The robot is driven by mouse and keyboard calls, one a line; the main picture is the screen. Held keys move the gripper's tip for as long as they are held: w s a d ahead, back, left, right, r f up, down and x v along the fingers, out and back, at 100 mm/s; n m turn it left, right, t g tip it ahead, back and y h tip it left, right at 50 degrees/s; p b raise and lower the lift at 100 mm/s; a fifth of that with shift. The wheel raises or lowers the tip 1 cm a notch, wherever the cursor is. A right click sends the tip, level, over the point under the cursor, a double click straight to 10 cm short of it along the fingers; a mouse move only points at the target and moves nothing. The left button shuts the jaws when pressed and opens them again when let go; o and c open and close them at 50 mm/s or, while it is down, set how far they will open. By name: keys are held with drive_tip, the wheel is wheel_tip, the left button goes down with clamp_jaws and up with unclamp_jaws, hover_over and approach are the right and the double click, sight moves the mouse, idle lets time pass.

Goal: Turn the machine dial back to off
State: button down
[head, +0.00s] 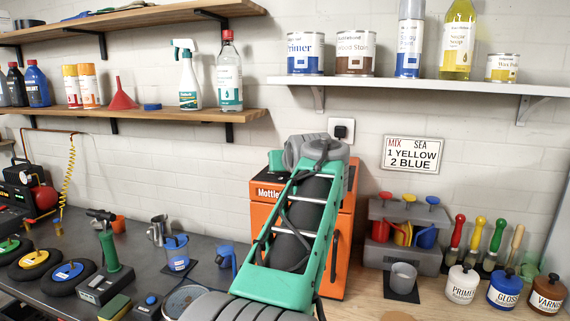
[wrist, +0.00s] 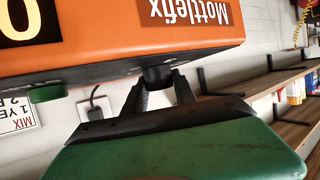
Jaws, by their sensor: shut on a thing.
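The orange machine (head: 262,220), marked Mottlefix, stands at the back of the bench, partly hidden behind my arm in the head view. In the wrist view the machine (wrist: 110,62) is upside down and close. A dark knob (wrist: 157,74) at the machine's edge looks like the dial. My gripper (wrist: 161,82) is shut on this knob, with a finger on each side. The knob's pointer and markings cannot be made out. In the head view my arm hides the fingers and the knob.
A green round part (wrist: 47,93) is on the machine beside the gripper. A wall socket with a black plug (head: 341,131) is behind. Right of the machine stand a grey rack (head: 403,262) and paint pots (head: 462,283). Shelves with bottles hang above.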

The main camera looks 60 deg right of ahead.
drive_tip(key=n+t+y+p, duration=0.1)
drive_tip(key=n+t+p, duration=0.1)
drive_tip(key=p, duration=0.1)
drive_tip(key=shift+s+d+r+y, duration=0.15)
drive_tip(key=shift+r+y, duration=0.1)
drive_tip(key=shift+y, duration=0.15)
drive_tip(key=shift+f+n+t+y+p, duration=0.15)
drive_tip(key=shift+n+t+y+p, duration=0.35)
drive_tip(key=shift+n+p, duration=0.25)
drive_tip(key=shift+f, duration=0.1)
drive_tip(key=c, duration=1)
unclamp_jaws()
drive_tip(key=v, duration=0.7)
drive_tip(key=shift+s+a+b, duration=0.2)
drive_tip(key=shift+a+b, duration=0.1)
